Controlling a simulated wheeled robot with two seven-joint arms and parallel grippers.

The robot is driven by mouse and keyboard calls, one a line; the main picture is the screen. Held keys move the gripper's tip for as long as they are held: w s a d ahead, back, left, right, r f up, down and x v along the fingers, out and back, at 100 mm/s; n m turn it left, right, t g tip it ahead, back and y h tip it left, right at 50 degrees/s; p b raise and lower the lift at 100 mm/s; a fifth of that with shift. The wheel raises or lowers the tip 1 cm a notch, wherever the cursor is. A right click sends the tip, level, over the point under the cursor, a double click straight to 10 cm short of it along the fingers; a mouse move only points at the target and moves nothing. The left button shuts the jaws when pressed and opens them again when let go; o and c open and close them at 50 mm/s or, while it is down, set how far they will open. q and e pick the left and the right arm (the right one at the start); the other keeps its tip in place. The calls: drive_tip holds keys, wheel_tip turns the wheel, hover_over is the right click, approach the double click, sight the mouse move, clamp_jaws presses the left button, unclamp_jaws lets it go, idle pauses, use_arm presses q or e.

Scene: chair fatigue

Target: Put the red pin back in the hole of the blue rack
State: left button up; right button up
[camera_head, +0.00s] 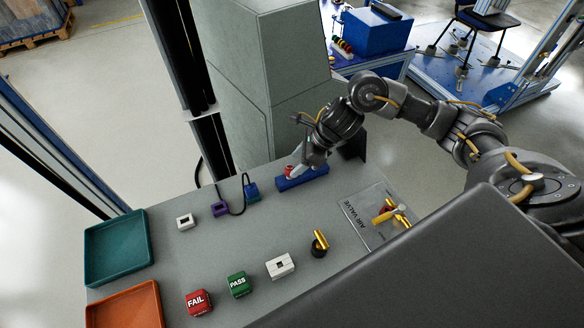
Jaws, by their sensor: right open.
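The blue rack (304,179) lies on the grey table near its far edge, in front of the grey cabinet. The red pin (288,170) is a small red shape at the left part of the rack, right by my fingertips. I cannot tell whether it is in a hole or only above one. My right gripper (291,174) reaches in from the right, points down at the rack's left part and is open around or beside the pin. The rack's holes are too small or hidden to see. My left gripper is not in view.
A teal tray (118,247) and an orange tray (126,308) are at the left. A red FAIL block (198,302), a green PASS block (238,285) and a white block (280,265) stand in front. The air valve plate (372,215) is right of the rack.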

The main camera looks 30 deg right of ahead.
drive_tip(key=v, duration=0.6)
drive_tip(key=shift+b, duration=0.35)
